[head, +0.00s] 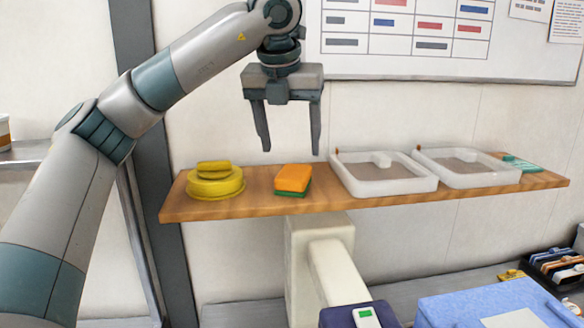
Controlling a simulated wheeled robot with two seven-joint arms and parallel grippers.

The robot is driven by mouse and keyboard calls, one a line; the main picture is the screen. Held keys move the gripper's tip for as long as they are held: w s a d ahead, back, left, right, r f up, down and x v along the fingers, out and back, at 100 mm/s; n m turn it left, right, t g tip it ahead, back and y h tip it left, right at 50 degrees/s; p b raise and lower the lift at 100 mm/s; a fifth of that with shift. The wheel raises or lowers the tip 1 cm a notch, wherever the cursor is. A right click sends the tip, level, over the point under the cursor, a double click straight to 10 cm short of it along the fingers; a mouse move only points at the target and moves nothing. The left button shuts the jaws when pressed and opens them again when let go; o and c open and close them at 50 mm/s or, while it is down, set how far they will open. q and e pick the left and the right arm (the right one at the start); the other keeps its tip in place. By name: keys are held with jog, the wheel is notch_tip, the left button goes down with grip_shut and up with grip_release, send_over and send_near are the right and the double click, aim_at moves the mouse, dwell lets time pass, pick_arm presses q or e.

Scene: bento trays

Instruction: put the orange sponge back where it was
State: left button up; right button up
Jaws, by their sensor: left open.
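The orange sponge (293,179) with a green underside lies on a wooden shelf (350,205), between a yellow round container and a white tray. My left gripper (290,148) hangs above the sponge, fingers pointing down. Its jaws are open and empty, and its fingertips look a little above the sponge. My right gripper is not in view.
The yellow round container (228,188) stands at the shelf's left end. Two white trays (431,187) and a green item (520,163) sit to the right. A whiteboard (400,68) hangs behind. Below are a blue box (450,305) and dark trays (552,262).

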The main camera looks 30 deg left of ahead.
pick_arm(q)
jog(key=v, duration=0.4)
jog(key=shift+r, duration=0.1)
dwell(0.9)
